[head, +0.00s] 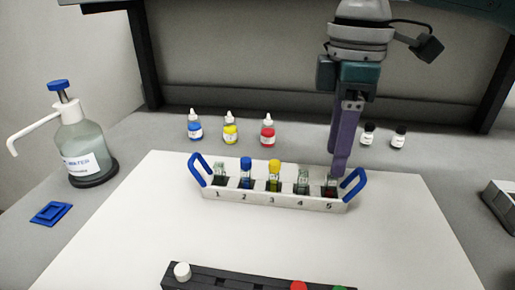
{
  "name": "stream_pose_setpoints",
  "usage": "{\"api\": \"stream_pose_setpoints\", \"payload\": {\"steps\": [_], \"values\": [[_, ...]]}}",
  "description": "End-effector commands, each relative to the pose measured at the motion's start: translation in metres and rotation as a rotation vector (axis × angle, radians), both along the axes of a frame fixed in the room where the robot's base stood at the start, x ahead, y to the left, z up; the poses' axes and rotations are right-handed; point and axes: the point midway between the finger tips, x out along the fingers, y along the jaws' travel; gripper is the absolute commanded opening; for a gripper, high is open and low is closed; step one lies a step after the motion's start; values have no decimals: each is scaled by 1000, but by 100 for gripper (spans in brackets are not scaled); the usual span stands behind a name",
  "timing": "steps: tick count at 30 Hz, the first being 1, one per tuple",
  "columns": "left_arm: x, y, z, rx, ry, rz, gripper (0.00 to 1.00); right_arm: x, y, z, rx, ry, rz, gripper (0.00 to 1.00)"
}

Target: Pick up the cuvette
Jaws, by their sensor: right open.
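A white rack (270,201) with blue end handles and slots numbered 1 to 5 stands on the white mat. Slots 1 and 4 hold clear cuvettes (220,173) and (302,181). Slot 2 holds a cuvette with a blue cap (246,168), slot 3 one with a yellow cap (273,172). The cuvette in slot 5 (330,187) has dark red contents. My right gripper (338,174) points down with its purple fingers at slot 5, open, partly in front of the cuvette top. Whether the fingers touch it cannot be told. My left gripper is out of view.
A water dispenser bottle (85,145) and a blue square item (51,213) are at left. A dark device (225,278) is at the front. The mat between is clear.

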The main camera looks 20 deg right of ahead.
Motion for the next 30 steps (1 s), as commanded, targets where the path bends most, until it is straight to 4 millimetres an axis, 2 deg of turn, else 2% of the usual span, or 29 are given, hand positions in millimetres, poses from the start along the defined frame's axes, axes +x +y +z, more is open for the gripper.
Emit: {"api": "stream_pose_setpoints", "payload": {"steps": [3,7,16,30], "values": [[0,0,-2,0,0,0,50,0,-3,-22,-2,5,-2,55],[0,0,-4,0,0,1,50,1,-3,-38,-2,3,1,55],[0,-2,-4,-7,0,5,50,1,-3,-42,-1,1,1,54],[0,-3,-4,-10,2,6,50,1,-3,-41,-1,1,1,1]]}}
